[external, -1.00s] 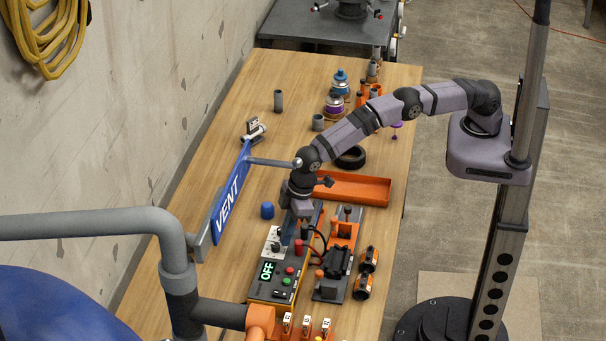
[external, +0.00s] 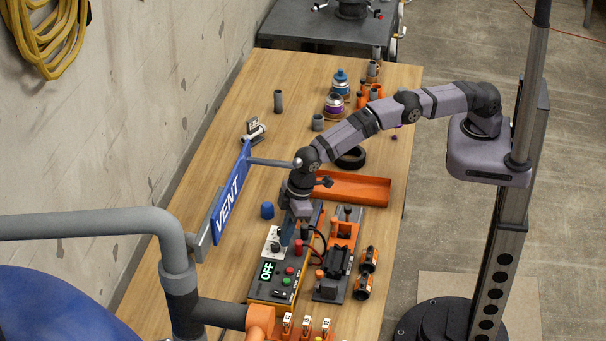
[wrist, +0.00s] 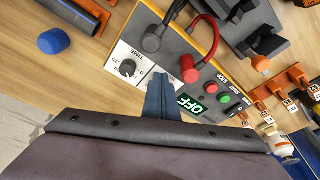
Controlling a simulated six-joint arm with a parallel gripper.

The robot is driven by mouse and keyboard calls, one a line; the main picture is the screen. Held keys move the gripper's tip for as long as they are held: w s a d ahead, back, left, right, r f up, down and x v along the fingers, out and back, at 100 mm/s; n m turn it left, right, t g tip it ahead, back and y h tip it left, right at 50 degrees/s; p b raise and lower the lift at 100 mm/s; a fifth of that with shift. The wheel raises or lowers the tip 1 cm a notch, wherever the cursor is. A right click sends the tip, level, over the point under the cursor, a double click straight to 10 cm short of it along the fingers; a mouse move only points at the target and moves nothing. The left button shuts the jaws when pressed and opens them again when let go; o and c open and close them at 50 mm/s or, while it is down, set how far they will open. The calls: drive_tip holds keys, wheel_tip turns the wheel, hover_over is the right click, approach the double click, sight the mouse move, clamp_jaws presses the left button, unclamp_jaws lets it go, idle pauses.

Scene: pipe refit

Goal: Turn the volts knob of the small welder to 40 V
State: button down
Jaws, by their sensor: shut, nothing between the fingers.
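The small welder (external: 272,292) lies on the wooden bench, with a green OFF display (external: 267,271), also lit in the wrist view (wrist: 189,104). Its white dial plate shows a black knob marked TIME (wrist: 127,68) in the wrist view. Whether the fingertips touch anything is unclear.
A black plug (wrist: 152,39) and red plug with cables rise close to the fingers. A blue VENT sign (external: 231,195) stands left of my wrist. A blue cap (external: 267,210) sits beside the welder. An orange tray (external: 352,188) and a clamp fixture (external: 336,262) lie to the right.

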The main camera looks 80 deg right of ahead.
drive_tip(key=shift+a+r+b, duration=0.15)
drive_tip(key=shift+a+b, duration=0.1)
drive_tip(key=shift+b, duration=0.15)
drive_tip(key=shift+s+d, duration=0.25)
drive_tip(key=shift+s, duration=0.1)
idle(0.3)
drive_tip(key=p+v, duration=0.2)
drive_tip(key=v, duration=0.1)
drive_tip(key=w+p+v, duration=0.1)
drive_tip(key=v, duration=0.1)
drive_tip(key=shift+a+r+p, duration=0.3)
drive_tip(key=shift+r+p, duration=0.05)
drive_tip(key=shift+r, duration=0.05)
